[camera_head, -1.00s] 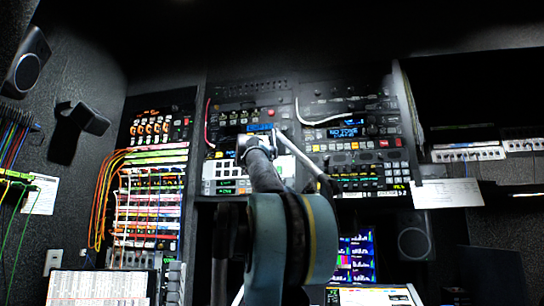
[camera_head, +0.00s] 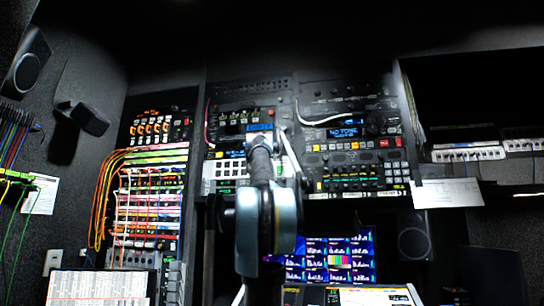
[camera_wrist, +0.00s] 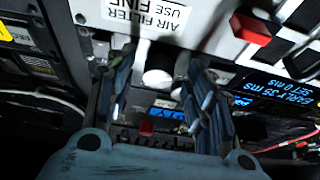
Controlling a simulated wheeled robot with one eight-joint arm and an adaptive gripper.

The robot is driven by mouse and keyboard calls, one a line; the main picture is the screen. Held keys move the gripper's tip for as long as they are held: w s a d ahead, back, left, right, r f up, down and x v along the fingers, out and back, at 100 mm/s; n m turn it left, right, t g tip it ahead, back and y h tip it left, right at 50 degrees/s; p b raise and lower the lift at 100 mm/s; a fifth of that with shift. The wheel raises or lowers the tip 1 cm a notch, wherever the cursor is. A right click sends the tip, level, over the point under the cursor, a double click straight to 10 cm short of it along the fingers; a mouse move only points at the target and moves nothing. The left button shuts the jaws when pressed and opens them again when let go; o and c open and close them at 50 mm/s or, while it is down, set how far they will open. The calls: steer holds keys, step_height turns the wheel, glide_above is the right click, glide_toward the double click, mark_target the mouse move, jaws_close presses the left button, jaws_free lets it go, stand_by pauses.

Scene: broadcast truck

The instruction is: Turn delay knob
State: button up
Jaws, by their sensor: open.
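My gripper (camera_wrist: 160,72) is open, with one dark finger on each side of the wrist view. A blue display (camera_wrist: 272,92) to the right reads about "EARLY 35 ms, SET 0 ms". In the head view, my gripper (camera_head: 265,138) is at the middle rack, just below a small blue display (camera_head: 259,127); my arm hides the knob there.
A panel labelled "AIR FILTER" (camera_wrist: 150,14) and a red button (camera_wrist: 250,32) lie close to the fingers. The right rack has a "NO TONE" display (camera_head: 348,132). Patch cables (camera_head: 108,190) hang at the left. A monitor (camera_head: 335,260) stands below the racks.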

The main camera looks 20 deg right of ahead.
steer(key=shift+w+d+r, duration=0.1)
steer(key=shift+w+d, duration=0.05)
steer(key=shift+w, duration=0.05)
steer(key=c, duration=1.1)
